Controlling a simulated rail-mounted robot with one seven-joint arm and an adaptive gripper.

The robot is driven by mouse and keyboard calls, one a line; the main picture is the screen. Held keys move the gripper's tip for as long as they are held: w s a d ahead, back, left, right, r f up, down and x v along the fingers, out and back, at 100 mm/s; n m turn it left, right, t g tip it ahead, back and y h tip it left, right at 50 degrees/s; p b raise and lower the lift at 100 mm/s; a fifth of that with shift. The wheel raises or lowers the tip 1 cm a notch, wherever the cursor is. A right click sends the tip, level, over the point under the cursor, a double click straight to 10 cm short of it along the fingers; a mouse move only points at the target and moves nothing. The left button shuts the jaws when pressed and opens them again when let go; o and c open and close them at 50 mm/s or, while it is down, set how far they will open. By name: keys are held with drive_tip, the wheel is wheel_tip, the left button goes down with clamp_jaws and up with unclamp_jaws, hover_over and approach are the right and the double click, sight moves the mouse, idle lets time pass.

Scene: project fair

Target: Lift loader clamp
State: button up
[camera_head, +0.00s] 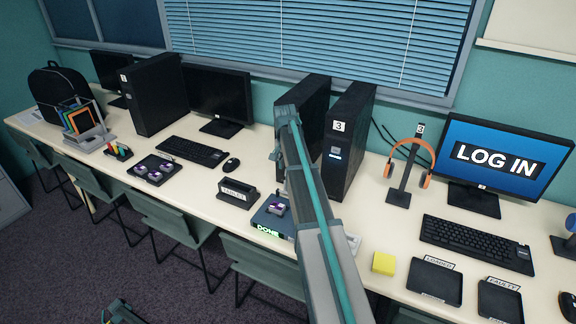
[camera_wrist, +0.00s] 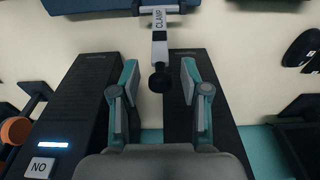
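The loader clamp (camera_wrist: 160,42) shows at the top centre of the wrist view as a pale lever marked CLAMP, with a round black knob at its near end. My gripper (camera_wrist: 159,80) is open, with one finger on each side of the knob and gaps between. I cannot tell the height of the fingers relative to the knob. In the head view the loader (camera_head: 268,222), a dark blue box with a green DONE sign and a purple-topped part on it, sits on the desk. My arm hides the clamp there.
Two black computer towers (camera_head: 345,145) stand behind the loader, close to my arm. A black holder (camera_head: 238,194) is left of the loader. A yellow block (camera_head: 384,263) and two black trays (camera_head: 434,282) lie to the right. Orange headphones (camera_head: 411,152) hang on a stand.

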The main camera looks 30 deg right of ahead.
drive_tip(key=shift+a, duration=0.1)
wheel_tip(320, 180, up, 12)
drive_tip(key=a, duration=0.1)
drive_tip(key=shift+s, duration=0.45)
drive_tip(key=shift+r, duration=0.1)
idle(0.4)
